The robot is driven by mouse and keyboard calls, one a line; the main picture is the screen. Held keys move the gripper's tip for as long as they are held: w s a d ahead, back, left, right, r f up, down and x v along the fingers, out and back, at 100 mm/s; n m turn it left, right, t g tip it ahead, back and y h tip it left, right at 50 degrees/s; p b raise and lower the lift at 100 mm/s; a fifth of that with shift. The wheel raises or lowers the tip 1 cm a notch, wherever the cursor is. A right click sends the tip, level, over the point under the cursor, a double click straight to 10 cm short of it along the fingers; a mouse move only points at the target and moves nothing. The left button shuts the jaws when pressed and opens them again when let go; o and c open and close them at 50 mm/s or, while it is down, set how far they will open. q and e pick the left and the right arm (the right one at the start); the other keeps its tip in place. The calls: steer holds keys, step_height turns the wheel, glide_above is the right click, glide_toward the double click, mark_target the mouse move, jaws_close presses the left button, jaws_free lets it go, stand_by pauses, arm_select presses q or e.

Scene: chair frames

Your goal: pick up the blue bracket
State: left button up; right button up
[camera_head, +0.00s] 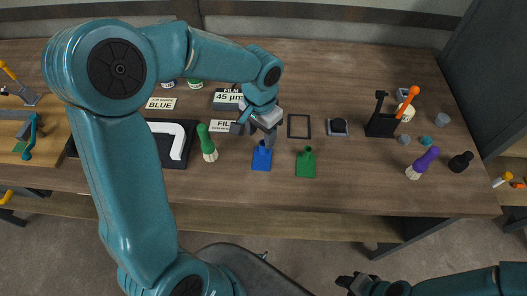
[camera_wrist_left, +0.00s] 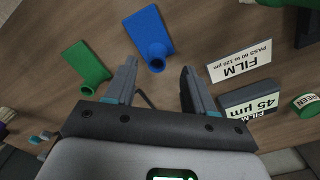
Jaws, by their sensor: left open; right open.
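The blue bracket (camera_head: 262,158) lies flat on the wooden table in the head view, with its round tube end toward my left gripper. It also shows in the left wrist view (camera_wrist_left: 147,34), its tube end just ahead of and between the open fingertips. My left gripper (camera_head: 267,138) is open and empty right beside the tube end; in the wrist view its two fingers (camera_wrist_left: 158,68) stand apart. I cannot tell its exact height above the table. My right gripper (camera_head: 352,286) is at the bottom edge, off the table, open and partly cut off.
A green bracket (camera_head: 306,163) lies right of the blue one. A film box (camera_head: 228,99) and label card (camera_wrist_left: 238,67) are near my left gripper. A black frame (camera_head: 299,126) lies to the right. The table front is clear.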

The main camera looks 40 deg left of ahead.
mark_target(263, 143)
arm_select(q)
steer(key=f, duration=0.4)
steer(key=shift+d, duration=0.2)
steer(key=shift+w+f, duration=0.2)
steer(key=shift+f, duration=0.3)
steer(key=shift+s, duration=0.1)
jaws_close()
steer(key=shift+r, duration=0.1)
